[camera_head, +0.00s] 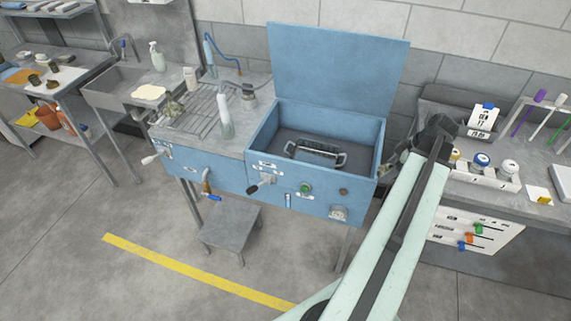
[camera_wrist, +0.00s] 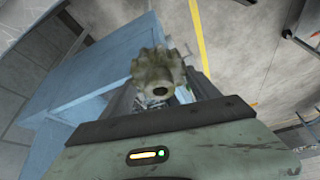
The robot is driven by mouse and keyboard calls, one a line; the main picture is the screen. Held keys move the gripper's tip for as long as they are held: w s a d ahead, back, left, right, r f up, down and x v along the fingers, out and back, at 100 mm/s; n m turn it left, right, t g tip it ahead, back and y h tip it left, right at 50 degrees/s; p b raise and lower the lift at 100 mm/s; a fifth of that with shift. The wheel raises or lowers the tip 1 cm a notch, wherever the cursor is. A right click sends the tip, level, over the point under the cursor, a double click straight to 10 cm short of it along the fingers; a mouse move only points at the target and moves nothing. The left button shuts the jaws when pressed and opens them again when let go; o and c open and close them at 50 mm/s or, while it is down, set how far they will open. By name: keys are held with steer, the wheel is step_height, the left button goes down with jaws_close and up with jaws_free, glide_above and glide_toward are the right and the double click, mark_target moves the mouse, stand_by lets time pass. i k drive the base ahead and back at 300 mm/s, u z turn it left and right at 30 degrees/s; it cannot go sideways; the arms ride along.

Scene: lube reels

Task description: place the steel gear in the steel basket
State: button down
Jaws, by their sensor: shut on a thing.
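The steel gear (camera_wrist: 157,72), a dull grey-brown toothed wheel with a centre hole, is held at the tip of my gripper (camera_wrist: 158,96) in the wrist view. The fingers are mostly hidden behind the gear and the wrist housing. In the head view my gripper (camera_head: 392,160) is partly hidden by my arm, at the right side of the blue washer box, and the gear cannot be made out there.
The blue box (camera_head: 255,140) has its lid (camera_head: 338,70) raised at the back. A drainboard with bottles adjoins it on the left. A grey step stool (camera_head: 230,226) stands below. A bench with jars (camera_head: 481,160) is at the right. Floor in front is open.

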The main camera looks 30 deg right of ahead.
mark_target(315, 162)
steer(key=u, duration=0.25)
steer(key=i, duration=1)
steer(key=z, duration=0.1)
